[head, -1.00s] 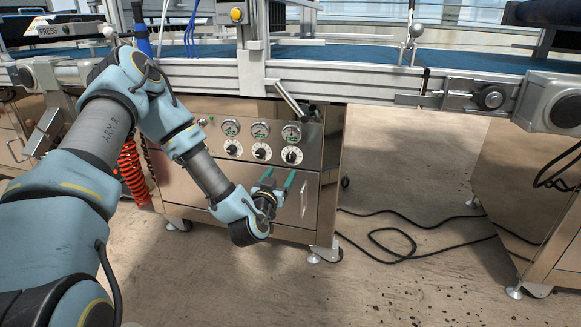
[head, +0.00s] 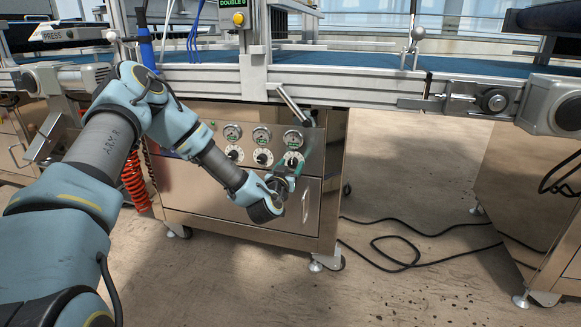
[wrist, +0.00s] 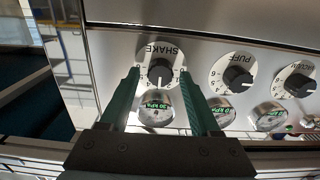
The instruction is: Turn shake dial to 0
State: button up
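The shake dial (wrist: 160,73) is a black knob on a white numbered plate, labelled SHAKE, upside down in the wrist view. Its pale pointer mark faces down in that view; the number it meets is too small to read surely. In the head view it is the rightmost dial (head: 293,159) on the steel panel, partly behind my gripper (head: 286,172). In the wrist view my gripper (wrist: 160,76) is open, its green fingers on either side of the knob with gaps. Whether the fingertips reach the panel is unclear.
The puff dial (wrist: 237,77) and vacuum dial (wrist: 298,80) sit beside it. Each dial has a gauge; the shake one (wrist: 157,106) lies between my fingers in the wrist view. A metal lever (head: 293,105) juts out above the panel. A cable (head: 400,250) lies on the floor.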

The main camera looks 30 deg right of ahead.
grip_shut()
jog(key=shift+n, duration=0.3)
dwell(0.3)
jog(key=n+p, duration=0.1)
jog(key=n, duration=0.3)
jog(key=n+p, duration=0.1)
jog(key=n, duration=0.3)
jog(key=shift+w+a+n, duration=0.1)
jog(key=shift+n, duration=0.3)
jog(key=n, duration=0.4)
jog(key=shift+f, duration=0.15)
jog(key=shift+n, duration=2.2)
jog(key=shift+o, duration=0.7)
grip_release()
